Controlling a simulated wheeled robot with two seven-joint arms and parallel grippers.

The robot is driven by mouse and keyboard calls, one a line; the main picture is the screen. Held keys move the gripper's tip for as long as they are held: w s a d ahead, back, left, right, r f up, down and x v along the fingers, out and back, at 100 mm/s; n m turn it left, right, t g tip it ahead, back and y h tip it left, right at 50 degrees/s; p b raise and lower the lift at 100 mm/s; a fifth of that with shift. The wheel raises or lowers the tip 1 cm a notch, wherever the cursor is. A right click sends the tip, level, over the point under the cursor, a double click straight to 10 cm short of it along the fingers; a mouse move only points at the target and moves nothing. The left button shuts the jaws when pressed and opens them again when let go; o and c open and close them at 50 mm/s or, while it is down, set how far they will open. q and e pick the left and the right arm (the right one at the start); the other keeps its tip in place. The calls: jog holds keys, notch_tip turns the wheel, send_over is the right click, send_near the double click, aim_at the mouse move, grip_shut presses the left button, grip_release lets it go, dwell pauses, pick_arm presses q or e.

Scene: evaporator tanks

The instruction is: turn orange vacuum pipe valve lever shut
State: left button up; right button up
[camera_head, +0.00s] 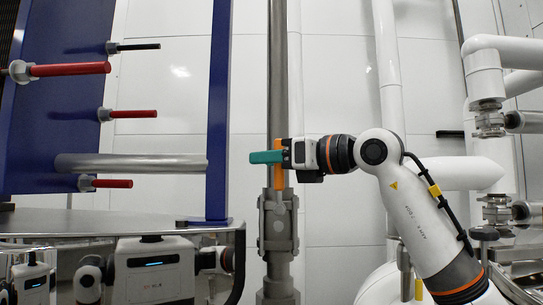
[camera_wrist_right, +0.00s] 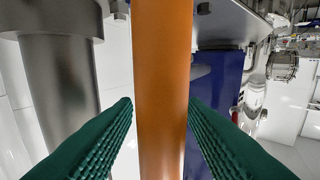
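The orange valve lever (camera_head: 278,182) stands upright along the grey vertical pipe, above the grey valve body (camera_head: 278,225). My right gripper (camera_head: 265,157) reaches in from the right, its teal fingers level and pointing left across the lever's middle. In the right wrist view the lever (camera_wrist_right: 162,90) runs top to bottom between the two ribbed teal fingers (camera_wrist_right: 160,110). My left gripper is not in view.
A blue frame (camera_head: 218,110) with red-handled bolts (camera_head: 70,69) and a steel bar (camera_head: 130,163) stands on the left. White pipes (camera_head: 388,60) and fittings stand at the right. White wall panels lie behind.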

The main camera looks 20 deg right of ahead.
grip_shut()
jog(key=shift+w+a, duration=0.1)
jog(key=shift+a, duration=0.1)
jog(key=n+g+h, duration=0.6)
jog(key=h, duration=0.5)
send_over(228, 228)
jog(key=s, duration=0.2)
notch_tip(228, 228, down, 8)
jog(key=shift+s+a+f+g+h, duration=0.1)
jog(key=shift+s+f+g+h, duration=0.05)
jog(key=shift+f+g+h, duration=0.45)
jog(key=shift+f, duration=0.2)
grip_release()
